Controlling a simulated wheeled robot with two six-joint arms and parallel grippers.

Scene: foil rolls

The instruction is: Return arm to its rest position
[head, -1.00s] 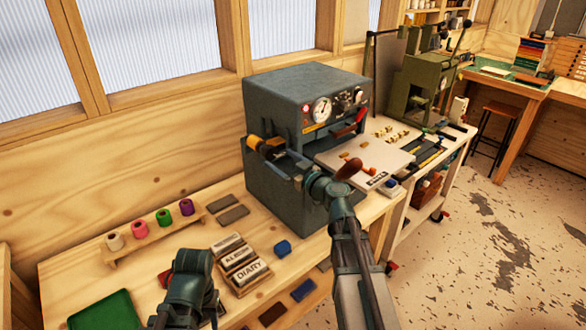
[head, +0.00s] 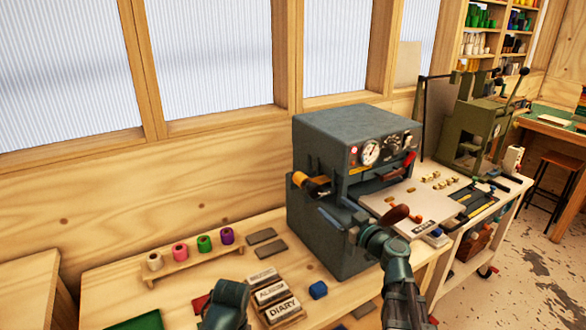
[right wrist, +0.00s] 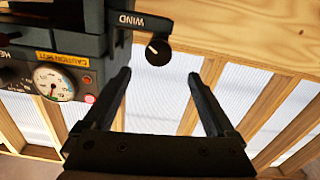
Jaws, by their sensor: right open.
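My right gripper (head: 342,226) is in front of the grey stamping machine (head: 345,130), beside its lower front. In the right wrist view the gripper (right wrist: 160,78) is open, with nothing between its two dark fingers. The machine's black knob marked WIND (right wrist: 158,52) shows beyond the fingers, apart from them. An orange-gold foil roll (head: 314,184) sits on the machine's left front. My left arm comes in at the bottom of the head view; its fingers do not show.
A wooden rack (head: 190,264) holds white, pink, green and purple foil rolls. A pale plate (head: 410,203) extends from the machine. An olive press (head: 478,130) stands behind right.

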